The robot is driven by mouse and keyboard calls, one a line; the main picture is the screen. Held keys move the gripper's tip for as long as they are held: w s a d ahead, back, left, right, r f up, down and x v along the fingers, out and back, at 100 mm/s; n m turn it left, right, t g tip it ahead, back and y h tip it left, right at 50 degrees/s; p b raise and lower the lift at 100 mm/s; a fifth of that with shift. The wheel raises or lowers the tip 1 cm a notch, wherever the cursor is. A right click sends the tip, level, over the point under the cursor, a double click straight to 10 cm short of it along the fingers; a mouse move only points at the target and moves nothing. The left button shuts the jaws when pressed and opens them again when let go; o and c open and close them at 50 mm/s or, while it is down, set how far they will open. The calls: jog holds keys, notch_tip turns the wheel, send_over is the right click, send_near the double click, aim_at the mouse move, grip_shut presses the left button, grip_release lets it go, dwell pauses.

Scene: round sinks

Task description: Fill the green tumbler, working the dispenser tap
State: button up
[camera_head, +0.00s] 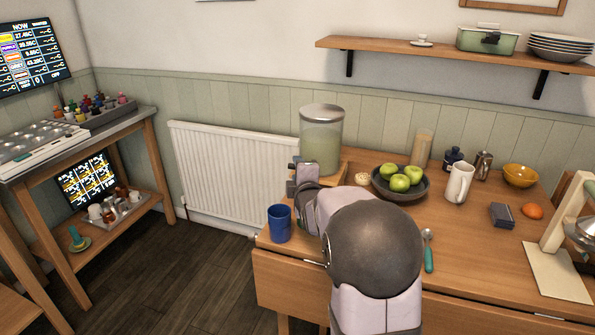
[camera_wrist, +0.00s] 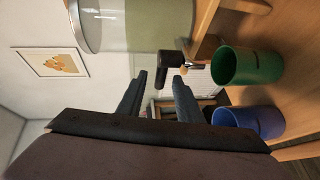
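The drink dispenser (camera_head: 322,140) is a clear jar of pale green liquid with a silver lid, standing on a wooden base on the table. Its black tap (camera_wrist: 170,68) shows in the wrist view, just beyond my fingertips. The green tumbler (camera_wrist: 248,66) stands on the table near the tap in the wrist view; its inside is not clear. My arm hides it in the head view. My gripper (camera_wrist: 160,78) is open and empty, its two fingers apart and pointing toward the tap. I cannot tell whether a finger touches the tap.
A blue tumbler (camera_head: 279,224) stands at the table's left front edge, close to the green one in the wrist view. A bowl of green apples (camera_head: 400,183), a white jug (camera_head: 459,183) and a teal-handled spoon (camera_head: 428,252) are to the right. A radiator (camera_head: 235,175) is behind left.

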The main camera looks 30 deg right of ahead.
jog(key=shift+w+a+r+p, duration=0.25)
jog(key=shift+w+a+p, duration=0.1)
jog(key=shift+p, duration=0.55)
jog(key=w+a+n+t+y+p, duration=0.1)
jog(key=w+a+n+y+p, duration=0.1)
jog(key=a+y+p, duration=0.5)
jog(key=n+g+y+p, duration=0.2)
jog(key=g+y, duration=0.1)
jog(key=y, duration=0.3)
send_near(292, 167)
jog(key=x, duration=0.3)
jog(key=p+x, duration=0.1)
jog(key=x, duration=0.6)
jog(key=shift+w+d+f+p, duration=0.2)
jog(key=shift+w+d+p, duration=0.1)
jog(key=shift+w, duration=0.1)
